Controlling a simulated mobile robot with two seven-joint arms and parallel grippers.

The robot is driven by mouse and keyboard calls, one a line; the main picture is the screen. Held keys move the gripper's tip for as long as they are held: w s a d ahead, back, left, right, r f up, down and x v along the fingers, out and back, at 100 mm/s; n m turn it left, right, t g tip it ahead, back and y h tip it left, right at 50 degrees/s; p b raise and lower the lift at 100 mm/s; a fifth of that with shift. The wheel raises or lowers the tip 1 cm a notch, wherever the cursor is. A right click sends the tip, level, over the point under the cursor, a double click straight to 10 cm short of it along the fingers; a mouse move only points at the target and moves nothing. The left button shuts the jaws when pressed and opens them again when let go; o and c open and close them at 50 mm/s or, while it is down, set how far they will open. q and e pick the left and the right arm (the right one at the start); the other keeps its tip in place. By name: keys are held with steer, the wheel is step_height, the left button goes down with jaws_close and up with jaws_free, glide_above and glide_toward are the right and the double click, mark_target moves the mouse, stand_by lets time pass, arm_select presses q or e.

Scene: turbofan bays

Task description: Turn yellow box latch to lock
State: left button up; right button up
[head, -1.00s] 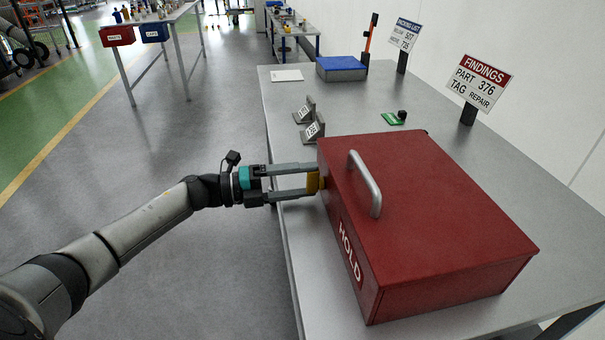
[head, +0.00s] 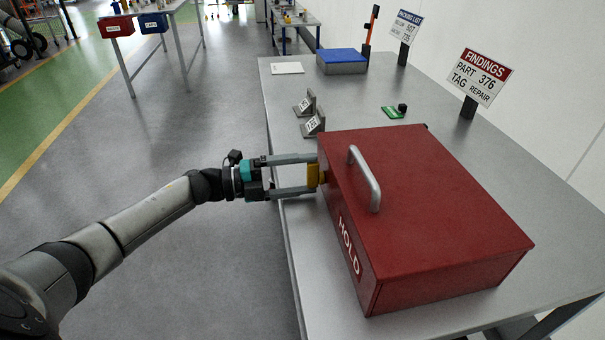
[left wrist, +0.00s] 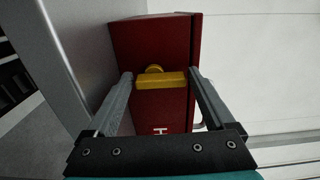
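The red box (head: 420,195) marked HOLD sits on the grey bench, its silver handle (head: 366,180) on top. The yellow latch (head: 312,175) is on the box's left side face. In the left wrist view the latch (left wrist: 160,80) is a yellow bar with a round yellow knob (left wrist: 154,69) behind it. The bar runs across the picture from finger to finger, which is upright on the box. My left gripper (head: 312,176) has its fingers spread, one beyond each end of the bar. Any gap there is very small; contact is unclear. My right gripper is not in view.
The bench (head: 350,105) also holds two small numbered blocks (head: 313,124), a green board (head: 394,112), a blue box (head: 342,62) and a FINDINGS sign (head: 478,78). A wall runs along the right.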

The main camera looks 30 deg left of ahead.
arm_select(q)
steer(key=shift+o, duration=0.7)
steer(key=v, duration=1.5)
steer(key=shift+p, duration=0.4)
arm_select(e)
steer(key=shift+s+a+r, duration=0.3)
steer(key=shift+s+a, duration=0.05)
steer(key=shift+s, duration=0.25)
arm_select(q)
steer(key=shift+s+a, duration=0.1)
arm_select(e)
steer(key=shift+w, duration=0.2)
arm_select(q)
steer(key=shift+r, duration=0.1)
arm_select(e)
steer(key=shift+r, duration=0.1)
